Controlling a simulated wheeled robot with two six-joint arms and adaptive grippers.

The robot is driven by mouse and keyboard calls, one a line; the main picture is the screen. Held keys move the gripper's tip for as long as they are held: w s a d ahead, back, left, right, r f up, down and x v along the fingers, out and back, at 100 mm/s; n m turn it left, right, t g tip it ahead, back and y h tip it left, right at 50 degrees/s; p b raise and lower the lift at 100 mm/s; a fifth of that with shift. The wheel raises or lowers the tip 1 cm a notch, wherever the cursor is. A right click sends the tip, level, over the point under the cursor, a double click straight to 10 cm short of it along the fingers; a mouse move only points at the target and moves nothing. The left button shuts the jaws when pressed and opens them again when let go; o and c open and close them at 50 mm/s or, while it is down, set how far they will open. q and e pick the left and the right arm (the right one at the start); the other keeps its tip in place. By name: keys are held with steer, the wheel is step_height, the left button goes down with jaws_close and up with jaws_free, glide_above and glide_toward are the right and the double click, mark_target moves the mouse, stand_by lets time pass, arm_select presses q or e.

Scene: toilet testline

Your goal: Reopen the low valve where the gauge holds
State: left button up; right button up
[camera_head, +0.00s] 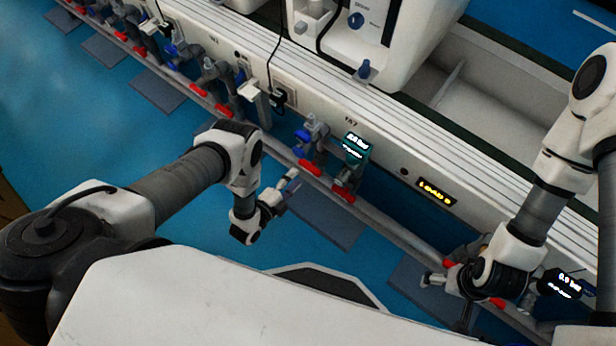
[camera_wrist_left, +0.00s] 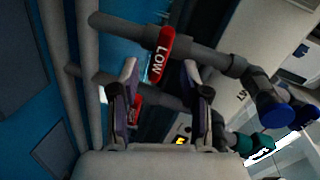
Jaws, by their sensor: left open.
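A red valve handle marked LOW (camera_wrist_left: 163,54) lies beyond and between the fingers of my left gripper (camera_wrist_left: 160,95) in the left wrist view. The fingers are open and apart from it. In the head view my left gripper (camera_head: 287,188) is just left of two red handles, one (camera_head: 310,168) nearer and one (camera_head: 343,193) to the right. A second red handle (camera_wrist_left: 135,108) shows partly behind the left finger. A teal gauge (camera_head: 356,147) stands above the handles; its small digits are hard to read. My right gripper (camera_head: 436,281) is by another station's pipe; its fingers are unclear.
A blue knob (camera_head: 302,142) sits beside the gauge. A lit yellow display (camera_head: 436,192) is on the white bench front. A grey pipe (camera_head: 390,232) runs along the line. Another gauge (camera_head: 564,284) is by my right arm. More stations with red handles (camera_head: 197,90) stand upper left.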

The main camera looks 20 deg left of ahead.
mark_target(309, 167)
arm_select(q)
steer(key=w+d+m, duration=0.1)
steer(key=w, duration=0.1)
steer(key=w+d+m+t+h+b, duration=0.1)
steer(key=w, duration=0.1)
steer(key=w+d+f+t+b, duration=0.1)
steer(key=w, duration=0.1)
steer(key=shift+w+d+m, duration=0.2)
steer(key=shift+d+m, duration=0.05)
steer(key=shift+m, duration=0.15)
jaws_close()
arm_select(e)
step_height(309, 167, down, 4)
steer(key=shift+s+r, duration=0.1)
steer(key=shift+r, duration=0.1)
